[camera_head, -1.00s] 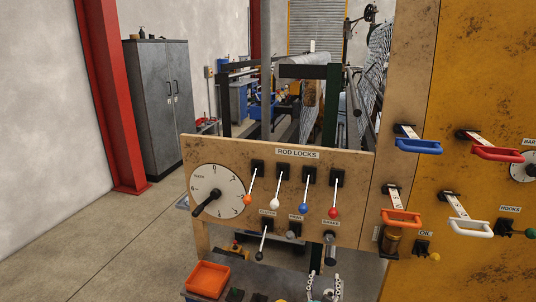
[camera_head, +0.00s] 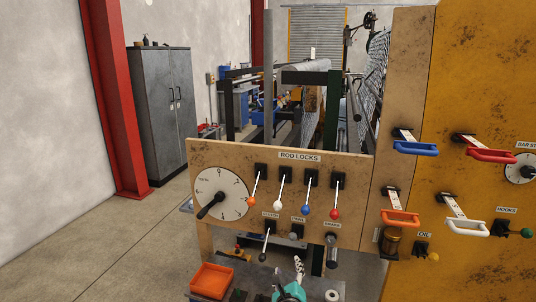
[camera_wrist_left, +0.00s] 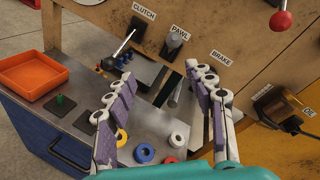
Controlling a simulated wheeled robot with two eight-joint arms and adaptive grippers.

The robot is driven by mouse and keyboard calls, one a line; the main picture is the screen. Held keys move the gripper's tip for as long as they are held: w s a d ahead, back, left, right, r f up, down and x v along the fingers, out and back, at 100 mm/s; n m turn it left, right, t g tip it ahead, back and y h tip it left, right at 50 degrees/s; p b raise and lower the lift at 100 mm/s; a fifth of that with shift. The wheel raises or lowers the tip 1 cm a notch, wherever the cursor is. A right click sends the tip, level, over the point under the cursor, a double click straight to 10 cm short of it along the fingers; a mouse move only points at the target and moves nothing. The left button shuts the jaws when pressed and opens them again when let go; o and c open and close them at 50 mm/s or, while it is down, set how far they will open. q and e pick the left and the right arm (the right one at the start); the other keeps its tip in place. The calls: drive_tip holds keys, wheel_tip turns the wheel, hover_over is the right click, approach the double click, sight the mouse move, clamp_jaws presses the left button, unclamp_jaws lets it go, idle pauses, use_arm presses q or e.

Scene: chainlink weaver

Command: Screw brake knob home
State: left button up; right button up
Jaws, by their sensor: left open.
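The brake knob (camera_head: 332,256) is a grey cylinder below the BRAKE label (camera_head: 332,225) on the wooden panel, in the head view. In the left wrist view the BRAKE label (camera_wrist_left: 221,57) is visible, but the knob is mostly hidden by or hard to tell from the finger on the right. My left gripper (camera_head: 298,264) is low in front of the panel, left of the knob and apart from it in the head view. In the left wrist view its two white, purple-padded fingers (camera_wrist_left: 158,78) are spread with nothing gripped between them. My right gripper is out of view.
An orange tray (camera_head: 211,280) sits on the metal bench left of my gripper. Several coloured rings, including a blue ring (camera_wrist_left: 145,153), lie below the fingers. The pawl knob (camera_wrist_left: 175,40), clutch lever (camera_wrist_left: 128,38) and amber jar (camera_head: 392,242) are close by. Rod-lock levers (camera_head: 308,190) hang above.

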use_arm(q)
drive_tip(key=s+a+r+n+g+y, duration=0.2)
drive_tip(key=s+a+n, duration=0.3)
drive_tip(key=a+n, duration=0.3)
drive_tip(key=s+a+r+n+g+y, duration=0.1)
drive_tip(key=s+a+r+n+g, duration=0.15)
drive_tip(key=s+a+n, duration=0.6)
drive_tip(key=s+a+f+n+g+h, duration=0.1)
drive_tip(key=s+a+f+n+g, duration=0.1)
drive_tip(key=s+n, duration=0.4)
drive_tip(key=s+a+f+n+g+h, duration=0.1)
drive_tip(key=s+a+n, duration=0.4)
drive_tip(key=s, duration=0.7)
drive_tip(key=shift+a+f+n+g, duration=0.3)
drive_tip(key=shift+f+n+g, duration=0.3)
drive_tip(key=shift+n+g, duration=0.2)
